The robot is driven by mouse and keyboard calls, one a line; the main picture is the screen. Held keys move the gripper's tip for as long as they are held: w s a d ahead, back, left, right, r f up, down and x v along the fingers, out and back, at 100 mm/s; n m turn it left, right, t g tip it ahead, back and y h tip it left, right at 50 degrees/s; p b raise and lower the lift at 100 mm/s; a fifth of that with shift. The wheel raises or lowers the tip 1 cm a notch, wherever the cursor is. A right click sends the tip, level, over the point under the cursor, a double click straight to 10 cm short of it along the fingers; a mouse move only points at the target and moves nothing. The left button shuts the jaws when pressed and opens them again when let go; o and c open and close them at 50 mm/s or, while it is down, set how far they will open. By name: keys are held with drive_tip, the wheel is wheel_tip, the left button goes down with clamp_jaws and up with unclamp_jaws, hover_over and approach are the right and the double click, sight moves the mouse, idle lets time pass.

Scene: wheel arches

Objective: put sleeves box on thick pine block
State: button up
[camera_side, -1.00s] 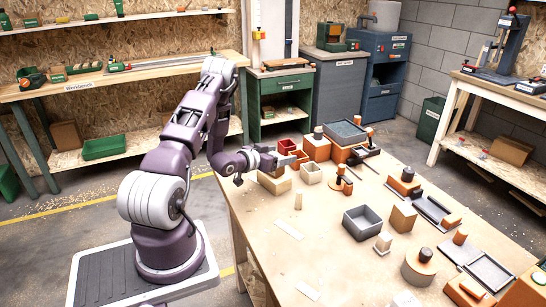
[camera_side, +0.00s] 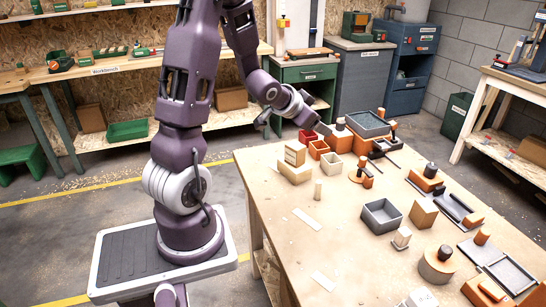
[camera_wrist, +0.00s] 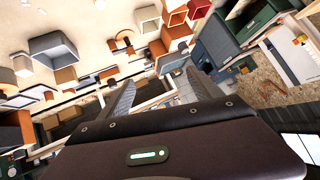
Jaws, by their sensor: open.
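A small tan box with a label on its front, which looks like the sleeves box (camera_side: 296,152), sits upright on a pale wooden block, likely the thick pine block (camera_side: 295,173), at the table's far left corner. The label is too small to read. My gripper (camera_side: 318,126) is above and to the right of the box, apart from it. In the wrist view my gripper (camera_wrist: 162,88) is open with nothing between its fingers. I cannot pick out the box or the block for sure in that view.
Small red bins (camera_side: 308,137) and a pale open box (camera_side: 331,164) stand right of the block. A grey open bin (camera_side: 382,215) and a tan block (camera_side: 423,213) stand mid-table. The right side is crowded with wooden parts and trays. The front left of the table is mostly clear.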

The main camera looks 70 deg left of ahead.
drive_tip(key=s+d+r, duration=0.2)
drive_tip(key=d+r, duration=0.3)
drive_tip(key=d, duration=0.2)
drive_tip(key=s+d+r+m+g+h, duration=0.1)
drive_tip(key=s+d+r+g+h, duration=0.1)
drive_tip(key=s+d, duration=0.7)
drive_tip(key=s+d+r+g+h, duration=0.1)
drive_tip(key=s+d+r+h, duration=0.1)
drive_tip(key=s+d, duration=0.8)
drive_tip(key=shift+s+d+m+g+h, duration=0.15)
drive_tip(key=shift+d+m+g+h, duration=0.1)
drive_tip(key=shift+m+g+h, duration=0.2)
